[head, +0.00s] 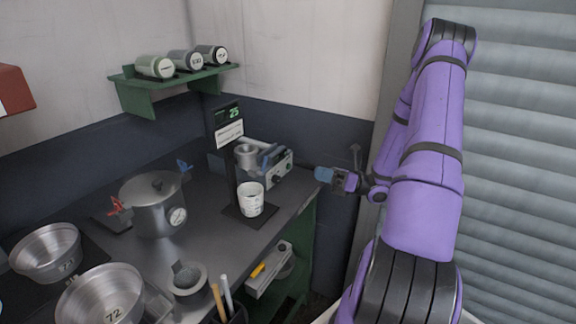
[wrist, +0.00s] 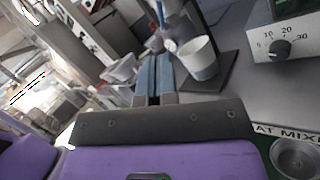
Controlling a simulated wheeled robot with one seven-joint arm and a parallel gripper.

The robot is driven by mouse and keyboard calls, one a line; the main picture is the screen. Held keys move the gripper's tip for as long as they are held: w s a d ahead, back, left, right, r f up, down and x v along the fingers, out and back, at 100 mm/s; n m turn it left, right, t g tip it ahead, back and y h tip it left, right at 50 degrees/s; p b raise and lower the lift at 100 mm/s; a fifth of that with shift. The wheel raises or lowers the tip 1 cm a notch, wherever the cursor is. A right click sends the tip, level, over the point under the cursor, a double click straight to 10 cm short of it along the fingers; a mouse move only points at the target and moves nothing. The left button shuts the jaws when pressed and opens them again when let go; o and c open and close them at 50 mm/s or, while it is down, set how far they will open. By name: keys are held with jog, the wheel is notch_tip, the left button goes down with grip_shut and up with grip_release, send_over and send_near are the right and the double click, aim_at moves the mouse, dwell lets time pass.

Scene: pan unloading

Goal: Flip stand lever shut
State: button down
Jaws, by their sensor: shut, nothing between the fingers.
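A stand with a dark column (head: 231,175) and a small display (head: 228,114) rises near the back right of the bench. A white cup (head: 250,200) sits upright on its flat base; the cup also shows in the wrist view (wrist: 197,60), on the dark base plate (wrist: 226,80). I cannot clearly make out the stand's lever in either view. My gripper (head: 322,174), with blue fingertips, is in the air right of the stand, apart from it and the cup. In the wrist view its fingers (wrist: 153,72) are shut together and empty, pointing past the cup's left side.
A grey mixer (head: 281,168) with a dial stands just behind the cup; its dial (wrist: 281,48) shows in the wrist view. A lidded pot (head: 152,207) and open pans (head: 48,250) are to the left. A green shelf (head: 190,75) holds cans above.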

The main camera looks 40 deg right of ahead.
aim_at(264, 165)
jog(key=x, duration=1.3)
jog(key=shift+w+a+r, duration=0.2)
jog(key=shift+w+a, duration=0.05)
jog(key=shift+a, duration=0.05)
